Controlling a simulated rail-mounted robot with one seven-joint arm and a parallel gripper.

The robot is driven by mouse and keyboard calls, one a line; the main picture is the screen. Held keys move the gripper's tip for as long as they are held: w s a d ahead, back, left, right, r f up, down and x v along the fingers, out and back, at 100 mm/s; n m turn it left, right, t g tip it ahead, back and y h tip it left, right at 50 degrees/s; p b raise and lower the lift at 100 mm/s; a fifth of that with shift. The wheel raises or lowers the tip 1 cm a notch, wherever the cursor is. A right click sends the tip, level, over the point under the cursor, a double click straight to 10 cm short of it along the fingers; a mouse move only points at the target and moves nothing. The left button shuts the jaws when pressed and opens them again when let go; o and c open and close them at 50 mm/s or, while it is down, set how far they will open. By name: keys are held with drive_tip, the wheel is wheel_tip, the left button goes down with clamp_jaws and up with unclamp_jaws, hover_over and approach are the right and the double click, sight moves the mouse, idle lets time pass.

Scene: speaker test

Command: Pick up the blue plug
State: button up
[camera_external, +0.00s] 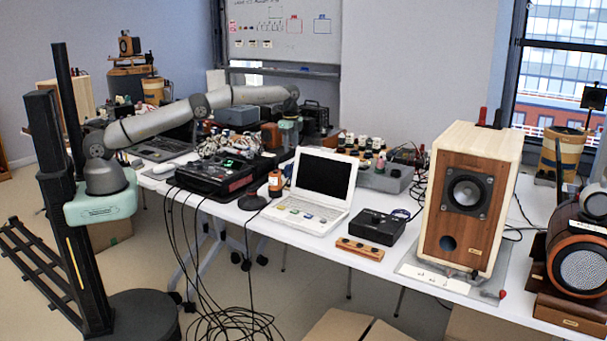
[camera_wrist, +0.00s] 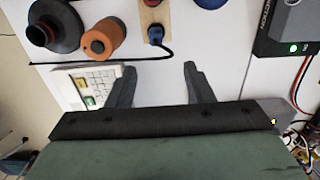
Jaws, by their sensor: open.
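The blue plug (camera_wrist: 155,36) sits at the lower end of a light wooden strip (camera_wrist: 146,26) in the wrist view. A thin black cable lies across the table from near it. My gripper (camera_wrist: 160,68) is open and empty, with its two dark fingers apart. The plug appears just beyond the fingertips, roughly in line with the gap between them, and is not between the fingers. In the external view, my wrist (camera_external: 287,130) is over the table behind the laptop. My fingertips and the blue plug cannot be made out there.
An orange-and-black bottle (camera_wrist: 101,38) and a black cone-shaped piece (camera_wrist: 55,28) stand left of the strip. A dark box (camera_wrist: 285,28) with a green light is at the right. The laptop (camera_external: 315,190) shows in the external view. White table lies bare between my fingers.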

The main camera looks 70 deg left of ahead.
sight(291, 174)
wheel_tip(291, 174, down, 8)
drive_tip(key=shift+f+p, duration=0.1)
drive_tip(key=shift+p, duration=0.3)
drive_tip(key=shift+s+d+f+p, duration=0.15)
drive_tip(key=shift+f+p, duration=0.15)
drive_tip(key=shift+f, duration=0.6)
drive_tip(key=shift+s+a+f+p, duration=0.1)
drive_tip(key=shift+f+p, duration=0.2)
drive_tip(key=shift+f, duration=0.55)
drive_tip(key=shift+s+d+f+p, duration=0.15)
drive_tip(key=shift+f+p, duration=0.15)
drive_tip(key=shift+f, duration=0.6)
drive_tip(key=shift+a, duration=0.1)
clamp_jaws()
